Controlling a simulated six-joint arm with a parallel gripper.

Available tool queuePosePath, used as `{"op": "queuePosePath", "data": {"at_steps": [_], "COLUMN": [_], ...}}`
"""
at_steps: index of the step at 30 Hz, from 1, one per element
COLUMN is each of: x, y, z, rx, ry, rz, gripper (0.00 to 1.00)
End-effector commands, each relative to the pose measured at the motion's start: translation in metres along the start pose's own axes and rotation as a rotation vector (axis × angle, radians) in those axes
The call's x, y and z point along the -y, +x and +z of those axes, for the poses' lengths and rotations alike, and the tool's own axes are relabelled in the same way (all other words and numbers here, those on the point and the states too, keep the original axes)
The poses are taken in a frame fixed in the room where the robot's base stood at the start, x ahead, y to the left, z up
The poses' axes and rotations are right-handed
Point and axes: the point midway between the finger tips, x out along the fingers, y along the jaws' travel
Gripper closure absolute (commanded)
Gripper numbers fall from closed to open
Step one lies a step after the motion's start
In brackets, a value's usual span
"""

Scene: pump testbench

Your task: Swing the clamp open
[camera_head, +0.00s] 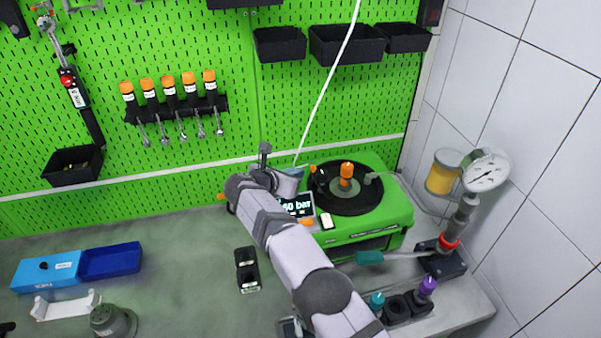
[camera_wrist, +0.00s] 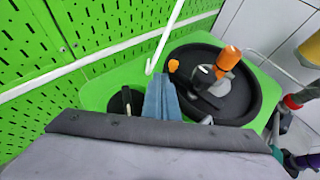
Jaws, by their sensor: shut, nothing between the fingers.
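The green test bench unit (camera_head: 372,222) stands against the pegboard, with a black round plate (camera_head: 352,205) on top. The plate also shows in the wrist view (camera_wrist: 240,110). An orange-capped part (camera_head: 346,171) stands upright near the plate's middle; in the wrist view its cap (camera_wrist: 228,58) leans beside a short black lever-like part (camera_wrist: 204,74), perhaps the clamp. Touching or apart, I cannot tell. In the head view my wrist partly hides the fingers.
A white hose (camera_head: 325,85) hangs down to the unit's left side. A display (camera_head: 297,205) reading "bar" sits at the unit's front left. A pressure gauge (camera_head: 487,172) stands at the right. Trays (camera_head: 110,261) lie on the bench at left.

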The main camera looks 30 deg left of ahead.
Motion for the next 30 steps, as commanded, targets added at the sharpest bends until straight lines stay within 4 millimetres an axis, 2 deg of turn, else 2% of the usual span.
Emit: {"op": "queuePosePath", "data": {"at_steps": [3, 12, 16, 22, 30], "x": [-0.010, -0.027, -0.032, -0.035, -0.036], "y": [-0.021, -0.076, -0.094, -0.107, -0.110], "z": [-0.011, -0.009, -0.006, -0.005, -0.005], "rx": [0.002, 0.002, 0.001, 0.001, 0.000], "ry": [0.001, 0.002, 0.001, 0.000, 0.000], "rz": [0.005, 0.005, 0.004, 0.001, 0.001], "gripper": [1.00, 1.00, 1.00, 1.00, 1.00]}}
